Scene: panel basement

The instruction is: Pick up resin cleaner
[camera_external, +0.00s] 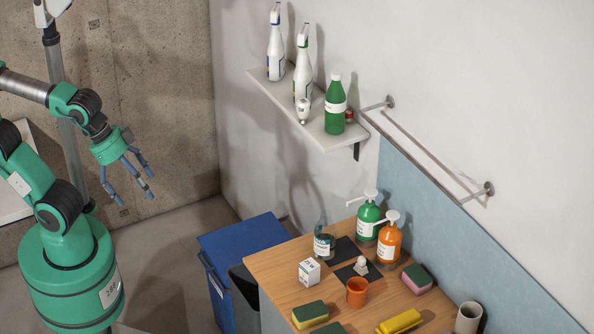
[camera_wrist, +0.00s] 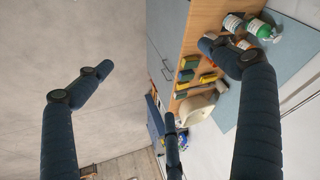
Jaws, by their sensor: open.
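No label is legible, so I cannot tell which container is the resin cleaner. In the external view, a green pump bottle (camera_external: 367,219) and an orange pump bottle (camera_external: 389,243) stand on the wooden tabletop, near a clear labelled jar (camera_external: 324,243). A green capped bottle (camera_external: 335,106) and two white spray bottles (camera_external: 275,50) (camera_external: 303,68) stand on the wall shelf (camera_external: 330,138). My gripper (camera_external: 137,182) is open and empty, hanging left of the table and well apart from all of these. Its spread fingers also show in the wrist view (camera_wrist: 155,60).
The tabletop (camera_external: 270,265) also holds a white box (camera_external: 309,271), an orange cup (camera_external: 357,292) and several sponges (camera_external: 310,315). A blue bin (camera_external: 243,240) stands by its left end. A metal rail (camera_external: 425,145) runs along the wall. Open floor lies left of the bins.

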